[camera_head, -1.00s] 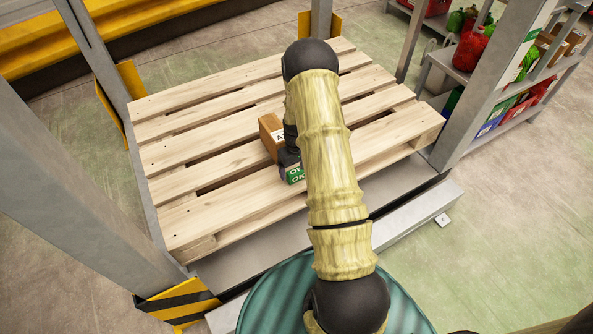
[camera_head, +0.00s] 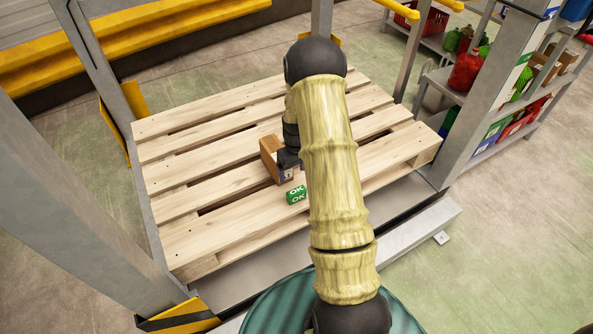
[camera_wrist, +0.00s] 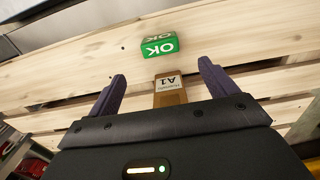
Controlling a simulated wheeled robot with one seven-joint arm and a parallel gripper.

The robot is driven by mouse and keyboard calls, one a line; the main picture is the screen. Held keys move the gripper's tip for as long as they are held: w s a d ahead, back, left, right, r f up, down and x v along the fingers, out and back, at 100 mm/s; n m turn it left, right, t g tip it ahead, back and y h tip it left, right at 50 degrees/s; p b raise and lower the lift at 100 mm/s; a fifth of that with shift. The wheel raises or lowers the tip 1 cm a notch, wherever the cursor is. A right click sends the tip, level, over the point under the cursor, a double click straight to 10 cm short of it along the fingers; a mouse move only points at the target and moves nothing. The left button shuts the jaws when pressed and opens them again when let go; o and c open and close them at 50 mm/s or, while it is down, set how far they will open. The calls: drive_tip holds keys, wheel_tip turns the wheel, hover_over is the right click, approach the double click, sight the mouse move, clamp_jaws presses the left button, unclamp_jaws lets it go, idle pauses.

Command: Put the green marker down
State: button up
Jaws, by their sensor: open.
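The green marker (camera_head: 297,195), a small block with white "OK" lettering, rests on the wooden pallet (camera_head: 190,219) in front of the cardboard box. It also shows in the wrist view (camera_wrist: 159,46), beyond my fingertips and touching neither. My gripper (camera_wrist: 162,82) is open and empty, with its two purple fingers spread apart. The cardboard box (camera_head: 272,158) stands on the pallet beside my gripper. In the wrist view its brown face with an "A1" label (camera_wrist: 168,82) shows between the fingers. My arm hides part of the pallet.
Grey rack posts (camera_head: 102,98) stand at the pallet's corners. A yellow and black guard (camera_head: 180,317) is at the front left. Shelves with red, green and blue goods (camera_head: 495,125) stand at the right. The pallet's left part is clear.

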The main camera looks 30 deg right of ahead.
drive_tip(key=s+a+r+t, duration=0.1)
drive_tip(key=s+a+r, duration=0.25)
drive_tip(key=r, duration=0.25)
drive_tip(key=s+a+r, duration=0.2)
drive_tip(key=a+r, duration=0.3)
drive_tip(key=r, duration=0.1)
drive_tip(key=s+a+r, duration=0.3)
drive_tip(key=s+r, duration=0.1)
drive_tip(key=s, duration=0.2)
drive_tip(key=s+a+r+t, duration=0.1)
drive_tip(key=s+a+r, duration=0.2)
drive_tip(key=s, duration=0.4)
drive_tip(key=shift+s+a+r+t, duration=0.15)
drive_tip(key=shift+a+r+t, duration=0.2)
drive_tip(key=shift+a, duration=0.1)
drive_tip(key=w+p+v, duration=0.3)
drive_tip(key=p+v, duration=1.1)
drive_tip(key=w+r+p+v, duration=0.1)
drive_tip(key=w+p+v, duration=0.2)
drive_tip(key=p+v, duration=1)
drive_tip(key=shift+w+r+p, duration=0.15)
drive_tip(key=shift+r+p, duration=0.45)
drive_tip(key=shift+p, duration=0.1)
